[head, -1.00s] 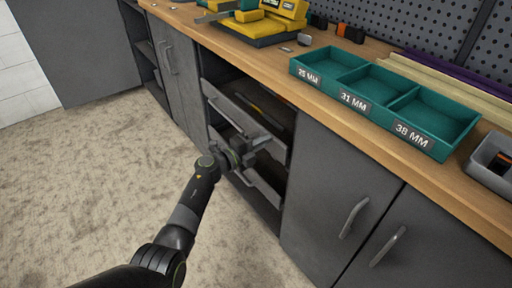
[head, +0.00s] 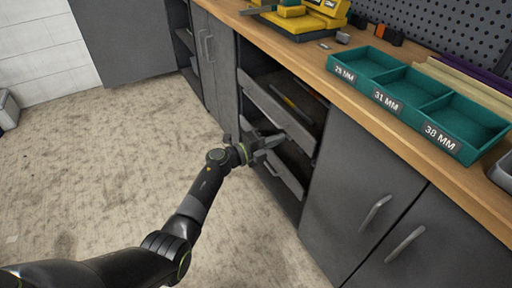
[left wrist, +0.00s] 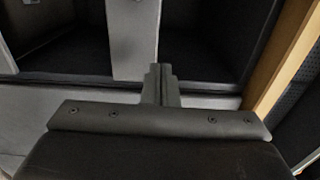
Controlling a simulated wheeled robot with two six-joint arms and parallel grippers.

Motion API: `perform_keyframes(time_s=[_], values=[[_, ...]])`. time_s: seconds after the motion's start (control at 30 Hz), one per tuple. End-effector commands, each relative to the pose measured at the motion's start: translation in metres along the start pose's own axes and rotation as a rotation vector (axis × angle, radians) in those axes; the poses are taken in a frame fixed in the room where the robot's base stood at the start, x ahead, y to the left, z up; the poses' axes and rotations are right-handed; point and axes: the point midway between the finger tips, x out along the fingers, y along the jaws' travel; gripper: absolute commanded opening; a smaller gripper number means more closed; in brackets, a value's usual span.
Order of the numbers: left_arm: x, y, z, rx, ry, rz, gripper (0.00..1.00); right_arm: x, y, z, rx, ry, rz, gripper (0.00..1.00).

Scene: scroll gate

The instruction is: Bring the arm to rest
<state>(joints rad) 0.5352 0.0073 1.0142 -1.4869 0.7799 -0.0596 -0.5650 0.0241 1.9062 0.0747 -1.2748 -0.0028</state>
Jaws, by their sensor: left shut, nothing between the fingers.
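My left arm comes in from the lower left in the head view. Its gripper (head: 272,142) is shut and empty, in front of the open drawer section of the grey cabinet. The upper drawer (head: 275,118) is pulled out a little, with a few long items lying inside. A lower drawer (head: 285,174) shows below the gripper. From this angle I cannot tell whether the fingers touch a drawer front. In the left wrist view, the closed fingers (left wrist: 161,84) point at a pale upright panel and dark openings. My right gripper is not in view.
A wooden worktop (head: 335,98) runs above the cabinet. On it stand a teal tray (head: 408,98) with three labelled compartments and a yellow machine (head: 310,18). Cabinet doors with handles (head: 376,212) are to the right. The carpeted floor (head: 100,150) at left is clear.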

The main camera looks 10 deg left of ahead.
Motion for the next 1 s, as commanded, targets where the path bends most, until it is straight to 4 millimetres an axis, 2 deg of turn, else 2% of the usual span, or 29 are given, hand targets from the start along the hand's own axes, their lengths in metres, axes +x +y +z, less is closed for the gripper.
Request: perform_keyframes(time_s=[0.2,0.4,0.53,0.77,0.87,0.97,1.0], values=[[-0.037,-0.001,0.000,0.001,-0.002,0.003,0.00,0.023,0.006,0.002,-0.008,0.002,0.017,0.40],[-0.065,0.000,0.000,-0.001,0.000,0.003,0.00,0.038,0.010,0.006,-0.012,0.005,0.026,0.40],[-0.074,0.000,0.000,0.000,0.000,0.002,0.00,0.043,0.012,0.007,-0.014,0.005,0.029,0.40],[-0.077,0.002,0.001,-0.007,-0.007,-0.001,0.00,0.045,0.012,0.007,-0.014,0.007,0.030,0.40],[-0.085,0.005,0.005,-0.048,-0.066,-0.024,0.00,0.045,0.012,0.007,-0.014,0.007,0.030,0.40],[-0.105,0.015,0.017,-0.144,-0.203,-0.070,0.00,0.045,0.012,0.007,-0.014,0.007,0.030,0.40],[-0.117,0.021,0.023,-0.196,-0.276,-0.090,0.00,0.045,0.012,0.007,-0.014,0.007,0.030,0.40]])
